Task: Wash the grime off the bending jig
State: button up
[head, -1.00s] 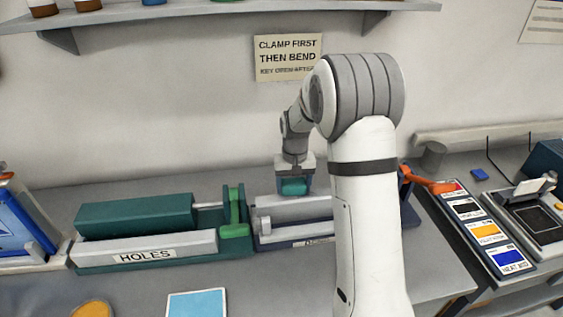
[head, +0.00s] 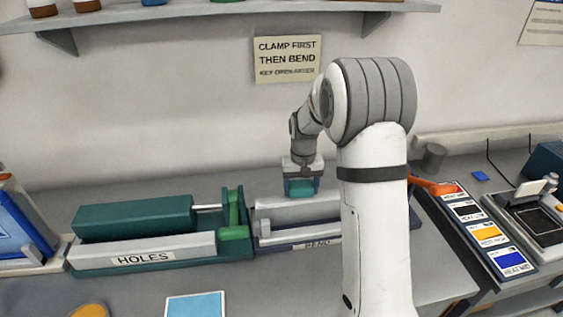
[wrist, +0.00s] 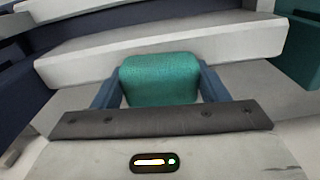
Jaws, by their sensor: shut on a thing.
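The bending jig (head: 298,243) is a dark blue bench unit with light grey bars and a "BEND" label on its front. My arm hides its right part in the head view. In the wrist view its grey bar (wrist: 235,38) runs across, just beyond the fingers. My gripper (head: 301,190) is shut on a teal sponge (wrist: 160,78), which sits between its two blue fingers. The sponge is over the jig's grey bars; I cannot tell whether it touches them. I can make out no clear grime on the parts in view.
A green unit labelled "HOLES" (head: 160,259) stands close on the jig's left, with a green lever (head: 234,225) between them. An orange handle (head: 432,187) and a panel of colour labels (head: 490,232) are at right. A light blue square (head: 196,306) lies at the front.

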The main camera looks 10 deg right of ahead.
jog(key=shift+w+r, duration=0.1)
jog(key=shift+w, duration=0.2)
notch_tip(320, 180, up, 4)
jog(key=shift+s+f+p, duration=0.1)
jog(key=shift+f+p, duration=0.1)
jog(key=shift+p, duration=0.7)
jog(key=shift+w+r+p, duration=0.2)
jog(key=shift+r+p, duration=0.5)
jog(key=shift+r, duration=0.3)
jog(key=shift+r+p, duration=0.65)
jog(key=shift+r, duration=0.55)
jog(key=shift+s, duration=0.1)
